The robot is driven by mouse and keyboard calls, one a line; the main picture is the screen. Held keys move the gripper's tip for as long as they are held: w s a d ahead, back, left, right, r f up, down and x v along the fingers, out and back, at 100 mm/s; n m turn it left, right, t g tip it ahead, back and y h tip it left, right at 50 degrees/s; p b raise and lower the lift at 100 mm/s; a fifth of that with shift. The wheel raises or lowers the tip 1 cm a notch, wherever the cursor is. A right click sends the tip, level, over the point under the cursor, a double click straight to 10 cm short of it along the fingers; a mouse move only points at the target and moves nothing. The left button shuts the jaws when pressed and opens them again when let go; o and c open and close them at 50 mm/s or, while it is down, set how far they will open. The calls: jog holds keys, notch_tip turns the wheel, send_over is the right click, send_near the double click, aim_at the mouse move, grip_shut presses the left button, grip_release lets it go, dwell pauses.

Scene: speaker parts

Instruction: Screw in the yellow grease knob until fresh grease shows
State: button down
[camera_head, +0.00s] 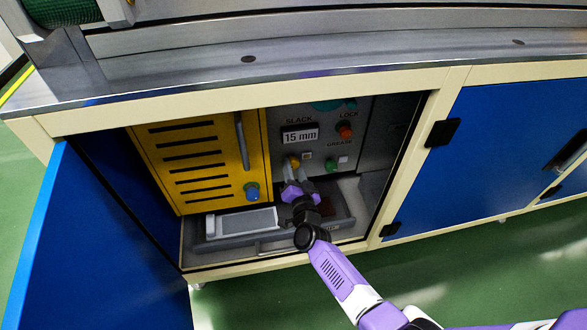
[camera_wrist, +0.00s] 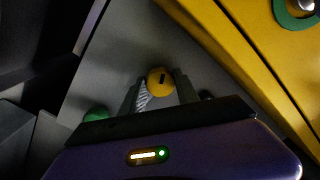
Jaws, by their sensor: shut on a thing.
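The yellow knob (camera_head: 293,162) sits on the grey control panel inside the open cabinet. In the wrist view the yellow knob (camera_wrist: 160,81) is round, with a short dark mark on its face. My gripper (camera_head: 295,181) reaches in from below. In the wrist view my gripper (camera_wrist: 161,93) has one finger on each side of the knob and is shut on it. The knob's shaft is hidden by its head. I cannot make out any fresh grease in either view.
A yellow slotted panel (camera_head: 190,160) with a handle and blue knob stands left of the grey panel. The panel carries a "15 mm" display (camera_head: 300,136), a red-orange lock knob (camera_head: 345,131) and a green knob (camera_head: 331,165). A grey tray (camera_head: 240,222) lies below. The blue door (camera_head: 90,240) hangs open.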

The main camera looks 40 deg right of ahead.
dwell(0.4)
jog(key=c, duration=0.9)
grip_release()
jog(key=p+v, duration=0.3)
jog(key=v, duration=0.4)
jog(key=shift+s+a, duration=0.25)
jog(key=shift+s, duration=0.1)
